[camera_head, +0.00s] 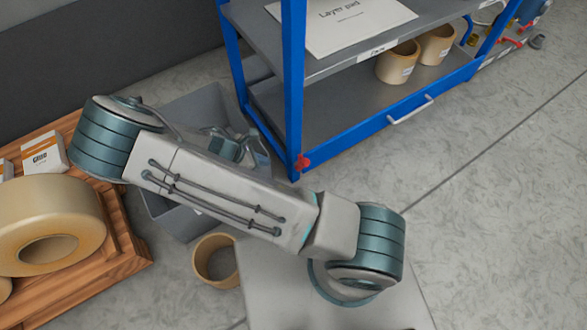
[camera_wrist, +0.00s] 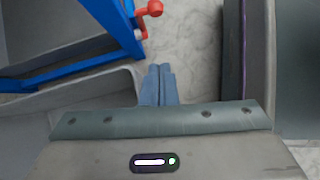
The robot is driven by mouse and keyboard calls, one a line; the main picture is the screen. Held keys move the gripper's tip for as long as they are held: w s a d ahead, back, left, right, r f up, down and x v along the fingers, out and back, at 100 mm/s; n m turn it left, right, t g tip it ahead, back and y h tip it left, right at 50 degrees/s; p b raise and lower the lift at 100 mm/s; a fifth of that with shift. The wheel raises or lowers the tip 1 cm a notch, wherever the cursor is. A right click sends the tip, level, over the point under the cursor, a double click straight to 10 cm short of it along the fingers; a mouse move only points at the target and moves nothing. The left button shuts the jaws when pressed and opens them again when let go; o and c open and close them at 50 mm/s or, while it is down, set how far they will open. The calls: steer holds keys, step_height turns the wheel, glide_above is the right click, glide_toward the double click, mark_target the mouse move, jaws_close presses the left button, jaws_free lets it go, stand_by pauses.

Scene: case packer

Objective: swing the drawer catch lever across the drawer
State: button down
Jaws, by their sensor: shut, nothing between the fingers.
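The red catch lever (camera_head: 302,162) sits on the front corner post of the blue rack, at the left end of the drawer's blue front (camera_head: 375,128). The drawer front has a pale handle (camera_head: 410,110). In the wrist view the lever (camera_wrist: 150,9) shows at the top, with a rounded red end, beside the blue post. My gripper (camera_wrist: 158,72) is shut and empty, its fingertips below the lever in that picture and apart from it. In the head view my arm largely hides the gripper.
A grey bin (camera_head: 180,222) stands on the floor left of the rack, under my arm. A wooden pallet (camera_head: 125,262) with a big tape roll (camera_head: 85,205) is at the left. A smaller roll (camera_head: 203,265) lies on the floor. The floor right of the rack front is clear.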

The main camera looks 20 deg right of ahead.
steer(key=shift+f, duration=0.4)
steer(key=d+r+b+x, duration=0.2)
steer(key=b+x, duration=0.4)
steer(key=x, duration=0.7)
steer(key=shift+w+d, duration=0.15)
steer(key=shift+w, duration=0.2)
steer(key=shift+r, duration=0.1)
